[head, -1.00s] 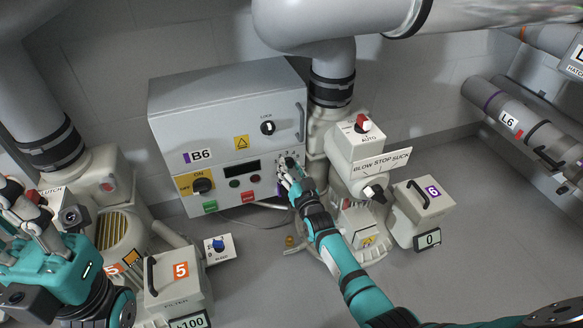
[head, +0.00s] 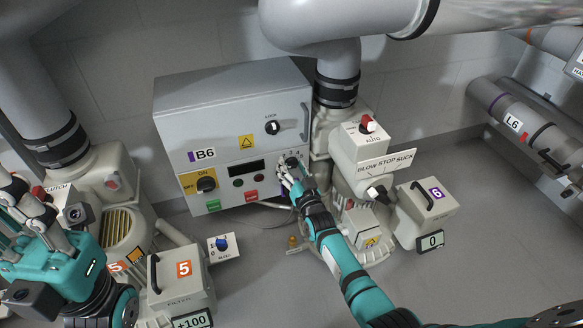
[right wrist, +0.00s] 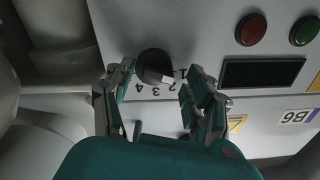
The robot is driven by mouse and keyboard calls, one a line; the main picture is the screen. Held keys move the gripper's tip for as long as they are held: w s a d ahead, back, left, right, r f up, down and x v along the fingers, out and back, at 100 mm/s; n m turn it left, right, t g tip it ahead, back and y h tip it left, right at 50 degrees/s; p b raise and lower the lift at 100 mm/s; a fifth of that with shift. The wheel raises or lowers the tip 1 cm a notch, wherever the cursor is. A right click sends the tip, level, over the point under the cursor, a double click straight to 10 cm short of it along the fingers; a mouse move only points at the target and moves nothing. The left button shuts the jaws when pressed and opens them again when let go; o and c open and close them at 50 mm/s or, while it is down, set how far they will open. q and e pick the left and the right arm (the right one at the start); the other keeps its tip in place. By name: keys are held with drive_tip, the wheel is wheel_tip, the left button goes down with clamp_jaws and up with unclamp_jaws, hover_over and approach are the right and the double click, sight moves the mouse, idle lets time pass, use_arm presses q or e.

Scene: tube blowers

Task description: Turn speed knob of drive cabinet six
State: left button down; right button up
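Drive cabinet B6 (head: 232,112) is a grey box against the wall. Its black speed knob (right wrist: 154,66) has a white pointer and a scale whose marks 1 to 4 show in the right wrist view. In the head view the knob (head: 291,162) is at the lower right of the front panel, partly hidden by my right gripper (head: 283,172). In the right wrist view my right gripper (right wrist: 160,72) is open, its fingers on either side of the knob, with gaps visible. My left gripper (head: 42,208) is open and empty at the far left.
The panel also carries a display (head: 246,167), a yellow-plated switch (head: 206,184), push buttons and a lock knob (head: 272,128). A blower (head: 365,150) stands close on the right. A filter box marked 5 (head: 183,290) stands at front left. Pipes run overhead.

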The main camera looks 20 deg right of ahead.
drive_tip(key=shift+s+d+f, duration=0.1)
drive_tip(key=shift+s, duration=0.05)
drive_tip(key=shift+s, duration=0.3)
drive_tip(key=s, duration=1.1)
drive_tip(key=shift+d, duration=0.2)
drive_tip(key=shift+s, duration=0.1)
